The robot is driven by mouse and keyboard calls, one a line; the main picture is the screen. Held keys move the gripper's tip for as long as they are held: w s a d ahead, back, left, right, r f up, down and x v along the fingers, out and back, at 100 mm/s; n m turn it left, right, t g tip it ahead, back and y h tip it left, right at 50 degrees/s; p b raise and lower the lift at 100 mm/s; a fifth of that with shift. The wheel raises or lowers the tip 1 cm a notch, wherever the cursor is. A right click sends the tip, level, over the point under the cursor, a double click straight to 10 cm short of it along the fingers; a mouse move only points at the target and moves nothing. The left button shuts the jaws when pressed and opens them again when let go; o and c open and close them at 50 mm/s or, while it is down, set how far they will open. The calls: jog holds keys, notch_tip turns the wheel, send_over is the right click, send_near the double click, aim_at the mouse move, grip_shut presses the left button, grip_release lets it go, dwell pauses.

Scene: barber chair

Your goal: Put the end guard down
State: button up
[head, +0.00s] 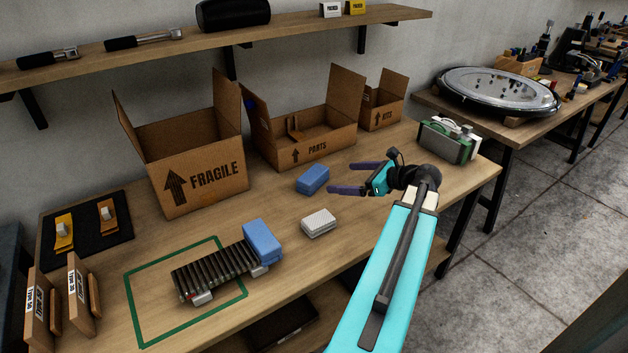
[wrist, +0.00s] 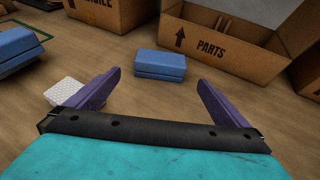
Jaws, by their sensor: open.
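A blue block (head: 313,180), which looks like an end guard, lies on the wooden bench in front of the PARTS box. In the wrist view this blue block (wrist: 160,65) lies ahead of my fingertips, apart from them. My gripper (head: 341,178) is open and empty to the right of that block. Its two purple fingers (wrist: 159,78) are spread wide in the wrist view. A second blue block (head: 262,243) sits at the right end of a dark ribbed row (head: 214,270), part of which lies inside a green outline (head: 137,310).
A white textured block (head: 318,222) lies in front of the nearer blue block. Open FRAGILE (head: 205,180), PARTS (head: 335,145) and KITS (head: 382,115) boxes stand along the back. A green-and-grey device (head: 445,142) stands at the bench's right end. Bare wood surrounds the blocks.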

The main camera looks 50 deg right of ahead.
aim_at(320, 176)
jog(key=shift+w, duration=0.1)
jog(key=shift+x, duration=4.25)
jog(key=shift+x, duration=2.65)
jog(key=shift+d, duration=0.1)
jog(key=shift+c, duration=0.3)
jog(key=c, duration=0.7)
jog(key=shift+r, duration=0.15)
jog(key=shift+c, duration=0.2)
jog(key=shift+r, duration=4.9)
